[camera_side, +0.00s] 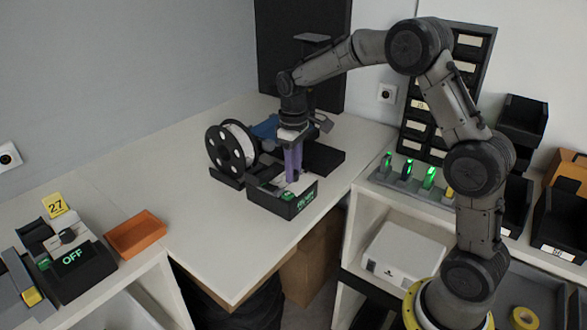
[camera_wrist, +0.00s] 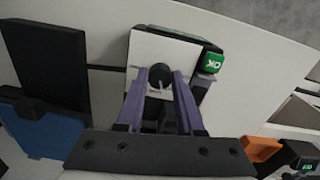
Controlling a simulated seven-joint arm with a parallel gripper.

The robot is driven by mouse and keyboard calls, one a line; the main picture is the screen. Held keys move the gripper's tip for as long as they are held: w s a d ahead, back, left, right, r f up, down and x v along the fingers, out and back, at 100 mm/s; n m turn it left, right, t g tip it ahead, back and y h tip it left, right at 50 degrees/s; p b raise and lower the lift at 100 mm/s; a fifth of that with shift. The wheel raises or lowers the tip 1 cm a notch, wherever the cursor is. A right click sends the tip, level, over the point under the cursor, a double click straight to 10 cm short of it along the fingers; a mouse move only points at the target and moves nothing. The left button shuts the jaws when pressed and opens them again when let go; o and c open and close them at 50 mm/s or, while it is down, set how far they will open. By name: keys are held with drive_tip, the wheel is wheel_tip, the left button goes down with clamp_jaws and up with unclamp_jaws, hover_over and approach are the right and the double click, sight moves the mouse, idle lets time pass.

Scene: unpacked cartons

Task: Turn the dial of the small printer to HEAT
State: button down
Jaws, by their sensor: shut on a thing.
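A small dark printer (camera_side: 269,198) with a pale top plate stands on the white table. Green lettering shows on its front, too small to read surely. In the wrist view its white top plate (camera_wrist: 172,48) carries a dark round dial (camera_wrist: 158,73) and a green OK button (camera_wrist: 213,63). My gripper (camera_side: 293,178) points down over it with purple fingers. In the wrist view my gripper (camera_wrist: 160,76) has one finger on each side of the dial and is shut on it. The dial's markings are mostly hidden or too small to read.
A white spool (camera_side: 231,147) in a black holder stands just left of the printer. A second dark device (camera_side: 75,262) reading OFF and an orange tray (camera_side: 135,234) are at the left. A grey rack (camera_side: 410,184) with green-lit items is at the right. The table's front is clear.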

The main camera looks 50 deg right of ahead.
drive_tip(key=shift+r+n, duration=0.1)
drive_tip(key=shift+n, duration=2)
drive_tip(key=c, duration=0.5)
unclamp_jaws()
drive_tip(key=shift+c, duration=0.2)
wheel_tip(320, 180, up, 14)
